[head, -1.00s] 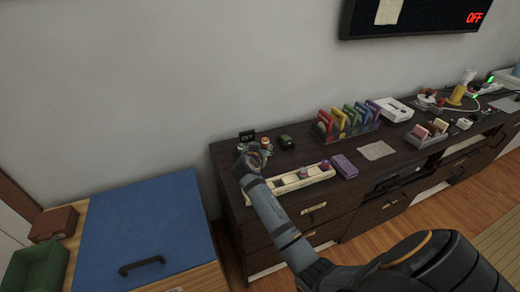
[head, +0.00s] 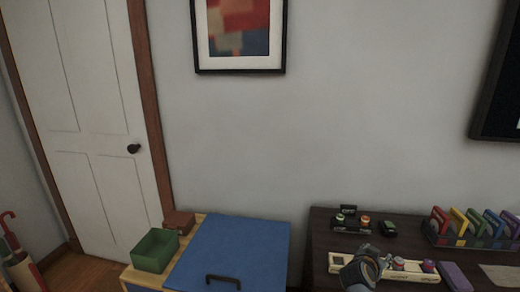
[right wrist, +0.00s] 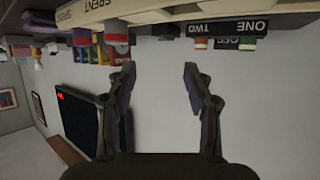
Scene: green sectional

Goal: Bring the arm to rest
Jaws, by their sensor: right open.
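My right arm reaches up from the bottom of the head view, with its wrist (head: 362,270) in front of the dark dresser. In the right wrist view, my right gripper (right wrist: 158,72) is open, its two fingers apart with only wall between them. The picture there is upside down. A cream tray marked "SPENT" (right wrist: 85,14) shows beyond the fingers, and a dark holder marked "ONE" and "TWO" (right wrist: 225,28) is to its right. In the head view the cream tray (head: 425,275) lies on the dresser, partly hidden by the arm. My left gripper is not in view.
The dark dresser (head: 322,240) also carries a rack of coloured pieces (head: 470,240), a small green object (head: 389,229) and a purple case (head: 454,276). Left of it is a blue-lidded cabinet (head: 235,250) with a green bin (head: 155,250). A white door (head: 85,110) stands further left.

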